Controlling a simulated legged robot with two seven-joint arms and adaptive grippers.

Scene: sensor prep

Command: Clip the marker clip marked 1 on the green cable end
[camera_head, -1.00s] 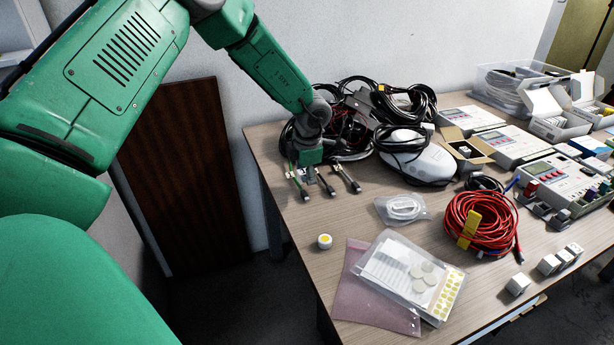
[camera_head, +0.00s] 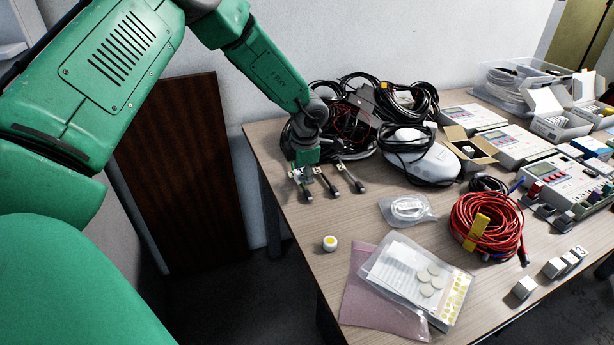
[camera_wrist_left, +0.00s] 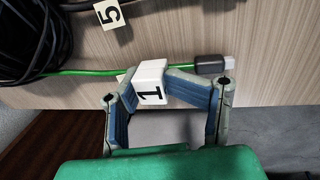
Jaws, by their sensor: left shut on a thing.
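The white marker clip marked 1 (camera_wrist_left: 150,82) is held between the fingertips of my left gripper (camera_wrist_left: 165,82), which is shut on it. The green cable end (camera_wrist_left: 85,70) runs sideways behind the clip and fingers to a dark connector (camera_wrist_left: 211,63) at the right. The clip overlaps the cable in the wrist view; whether it is around it or only in front, I cannot tell. In the head view my left gripper (camera_head: 303,176) is low over the leftmost of three cable ends at the table's left side. My right gripper is not in view.
A bundle of black cables (camera_head: 350,115) lies behind the gripper. A yellow-topped white cap (camera_head: 330,243), plastic bags (camera_head: 415,280) and a red cable coil (camera_head: 487,226) lie in front and right. The table's left edge is close.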

